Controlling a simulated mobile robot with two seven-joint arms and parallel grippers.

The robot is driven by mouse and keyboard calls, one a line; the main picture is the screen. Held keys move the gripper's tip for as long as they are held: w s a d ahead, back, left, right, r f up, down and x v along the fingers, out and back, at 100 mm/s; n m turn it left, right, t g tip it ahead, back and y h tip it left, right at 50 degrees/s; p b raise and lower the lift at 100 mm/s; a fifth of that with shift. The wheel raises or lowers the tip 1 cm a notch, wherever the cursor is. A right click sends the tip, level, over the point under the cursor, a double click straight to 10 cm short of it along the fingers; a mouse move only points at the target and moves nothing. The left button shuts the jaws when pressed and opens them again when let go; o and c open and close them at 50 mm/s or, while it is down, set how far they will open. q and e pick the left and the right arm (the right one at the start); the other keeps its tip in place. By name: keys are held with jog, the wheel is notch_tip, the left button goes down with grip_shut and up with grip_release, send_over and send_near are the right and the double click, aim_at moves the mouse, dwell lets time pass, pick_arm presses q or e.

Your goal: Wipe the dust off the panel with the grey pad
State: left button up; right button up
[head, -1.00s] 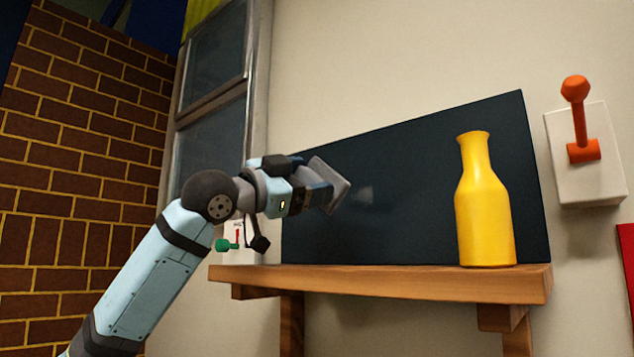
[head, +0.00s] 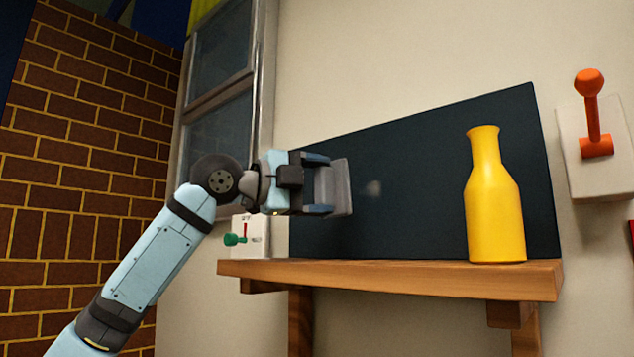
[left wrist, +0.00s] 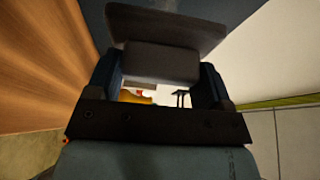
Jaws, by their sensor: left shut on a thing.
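The dark panel (head: 425,170) stands upright against the wall behind a wooden shelf. One small pale dust spot (head: 374,188) shows on it, just right of the pad. My left gripper (head: 325,184) is shut on the grey pad (head: 342,186), in front of the panel's left part. In the left wrist view the pad (left wrist: 165,30) sits across the fingertips, its flat face turned away from the gripper. I cannot tell whether the pad touches the panel. My right gripper is not in view.
A yellow bottle (head: 495,205) stands on the wooden shelf (head: 400,275) in front of the panel's right part. An orange lever (head: 592,115) on a white plate is at the right. A small box with a green knob (head: 235,239) is at the left, near a window.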

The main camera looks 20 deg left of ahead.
aim_at(333, 188)
pick_arm(q)
jog(key=w, duration=0.2)
jog(key=w+d+p, duration=0.1)
jog(key=shift+w+d, duration=0.2)
jog(key=shift+w, duration=0.2)
jog(key=shift+w+d, duration=0.3)
jog(key=shift+w, duration=0.5)
jog(key=shift+w+d, duration=0.1)
jog(key=shift+w, duration=0.15)
jog(key=shift+w+d, duration=0.25)
jog(key=shift+w, duration=0.45)
jog(key=shift+s+d, duration=0.1)
